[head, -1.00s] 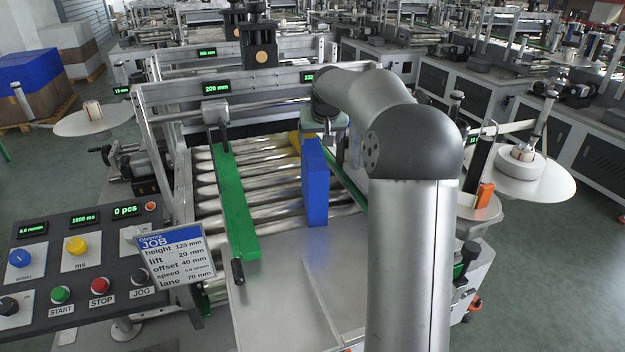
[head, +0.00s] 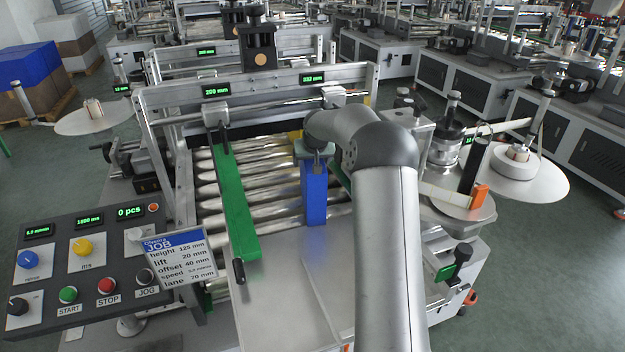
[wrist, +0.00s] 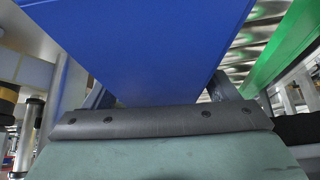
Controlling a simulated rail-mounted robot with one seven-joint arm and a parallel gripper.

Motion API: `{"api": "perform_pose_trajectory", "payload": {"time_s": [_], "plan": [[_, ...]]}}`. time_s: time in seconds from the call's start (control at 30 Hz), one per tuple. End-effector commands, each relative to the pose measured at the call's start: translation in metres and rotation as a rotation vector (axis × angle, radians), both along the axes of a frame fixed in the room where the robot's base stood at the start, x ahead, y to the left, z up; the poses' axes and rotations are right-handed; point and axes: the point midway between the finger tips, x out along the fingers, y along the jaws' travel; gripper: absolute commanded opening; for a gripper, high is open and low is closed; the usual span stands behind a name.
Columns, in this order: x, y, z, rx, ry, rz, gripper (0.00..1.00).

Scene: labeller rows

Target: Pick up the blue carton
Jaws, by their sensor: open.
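The blue carton (head: 314,198) stands upright on the rollers, to the right of the green guide rail. My gripper (head: 316,160) is at the carton's top, pointing down and covering its upper edge in the head view. In the wrist view the blue carton (wrist: 150,45) fills the upper middle, between my two open fingers (wrist: 158,92). One finger shows on each side of it. I cannot tell whether either finger touches the carton.
The green guide rail (head: 235,205) runs along the rollers (head: 270,180) left of the carton. A metal crossbar (head: 260,88) with green displays spans behind. A control panel (head: 85,260) and a job card (head: 180,257) are at front left. The metal plate (head: 275,285) in front is clear.

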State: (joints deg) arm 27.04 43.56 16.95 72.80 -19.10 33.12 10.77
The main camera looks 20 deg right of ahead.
Motion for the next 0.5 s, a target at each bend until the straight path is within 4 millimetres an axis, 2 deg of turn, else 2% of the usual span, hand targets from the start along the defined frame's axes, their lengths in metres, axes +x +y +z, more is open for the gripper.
{"api": "perform_pose_trajectory", "payload": {"time_s": [0.17,0.27,0.43,0.47,0.5], "plan": [[0.0004,0.0001,-0.0001,-0.001,-0.001,0.001,0.81],[0.0003,0.0001,-0.0001,-0.001,-0.001,0.001,0.58],[0.0002,0.0000,0.0000,-0.001,-0.001,0.001,0.11],[0.0005,0.0000,0.0010,-0.001,-0.003,0.001,0.07],[0.0006,0.0001,0.0010,-0.001,-0.003,0.001,0.07]]}}
